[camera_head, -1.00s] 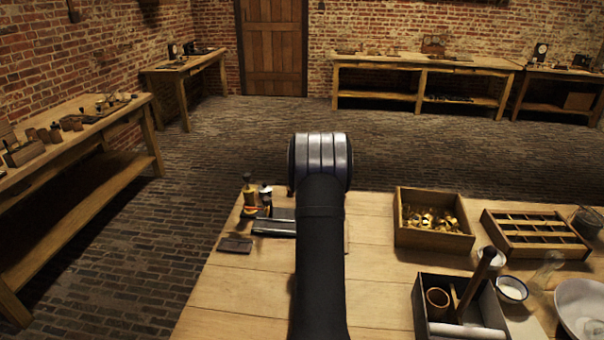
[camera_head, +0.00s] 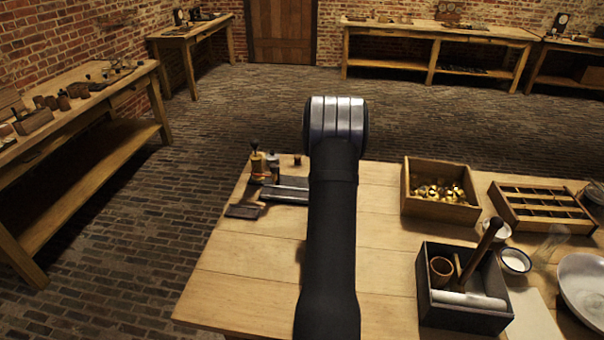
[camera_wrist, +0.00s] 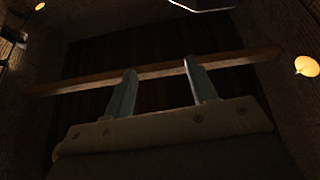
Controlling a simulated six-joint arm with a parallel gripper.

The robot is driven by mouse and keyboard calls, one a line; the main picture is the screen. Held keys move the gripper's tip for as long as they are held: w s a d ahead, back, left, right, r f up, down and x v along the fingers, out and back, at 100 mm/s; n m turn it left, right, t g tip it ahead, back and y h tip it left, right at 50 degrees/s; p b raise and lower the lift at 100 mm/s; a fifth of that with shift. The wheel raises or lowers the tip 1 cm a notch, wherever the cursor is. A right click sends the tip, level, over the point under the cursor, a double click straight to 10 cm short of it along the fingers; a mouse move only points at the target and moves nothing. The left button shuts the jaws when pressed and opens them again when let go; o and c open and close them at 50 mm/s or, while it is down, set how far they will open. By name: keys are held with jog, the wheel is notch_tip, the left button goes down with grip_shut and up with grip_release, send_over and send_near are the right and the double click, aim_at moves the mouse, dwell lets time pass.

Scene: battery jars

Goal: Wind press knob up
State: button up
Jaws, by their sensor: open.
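I cannot make out a press or its knob in either view. My arm rises through the middle of the head view and hides part of the table behind it. My gripper (camera_wrist: 159,66) shows in the wrist view with its two fingers well apart, open and with nothing between them. It does not show in the head view. The wrist view is dark and seems to look up at a wooden beam (camera_wrist: 80,84) and lamps, with no table object near the fingers.
The wooden table (camera_head: 245,295) holds small bottles (camera_head: 258,164) and flat dark pieces (camera_head: 285,194) left of my arm. To the right are a box of brass parts (camera_head: 408,192), a divided tray (camera_head: 506,211), a dark box (camera_head: 461,318) and a pale dish (camera_head: 582,285). The front left is clear.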

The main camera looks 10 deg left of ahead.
jog(key=s+d+f+n+g+y, duration=0.3)
jog(key=s+d+f+g+y, duration=0.15)
jog(key=s, duration=0.25)
jog(key=s+d+f+n+g+y, duration=0.3)
jog(key=s+f+g+y, duration=0.15)
jog(key=s+y, duration=0.2)
jog(key=shift+h, duration=0.3)
jog(key=x, duration=1.7)
jog(key=shift+w+a+r, duration=0.1)
jog(key=shift+a+r, duration=0.05)
jog(key=shift+a, duration=0.2)
jog(key=c, duration=0.9)
